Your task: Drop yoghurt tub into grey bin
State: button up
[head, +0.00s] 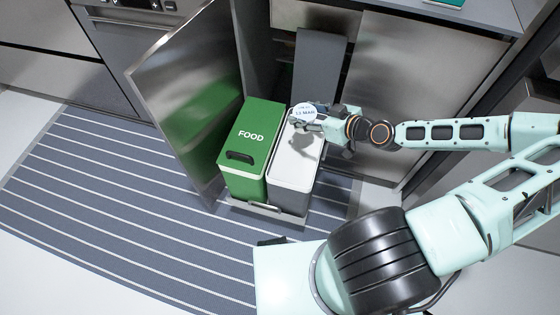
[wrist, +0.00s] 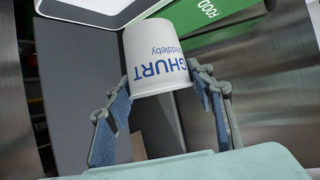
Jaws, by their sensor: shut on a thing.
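The yoghurt tub (head: 304,112) is white with blue lettering and a pale round end facing up in the head view. My gripper (head: 322,118) is shut on it and holds it above the back part of the grey bin (head: 291,190). The grey bin has dark grey walls and a pale top, with a shadow from my gripper and tub on it. In the wrist view the tub (wrist: 156,58) sits between the fingertips of my gripper (wrist: 160,86), tilted. Part of the pale bin rim (wrist: 110,20) shows behind it; the tub hides some of it.
A green bin marked FOOD (head: 243,155) stands close on the left of the grey bin. A steel cabinet door (head: 180,90) is open beyond it. A dark grey panel (head: 318,65) stands behind the grey bin. The striped runner (head: 110,190) is clear.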

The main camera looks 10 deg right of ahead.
jog(key=shift+f+b, duration=2)
jog(key=shift+f, duration=0.75)
jog(key=o, duration=1.4)
jog(key=shift+s+d, duration=0.1)
jog(key=shift+v, duration=5.9)
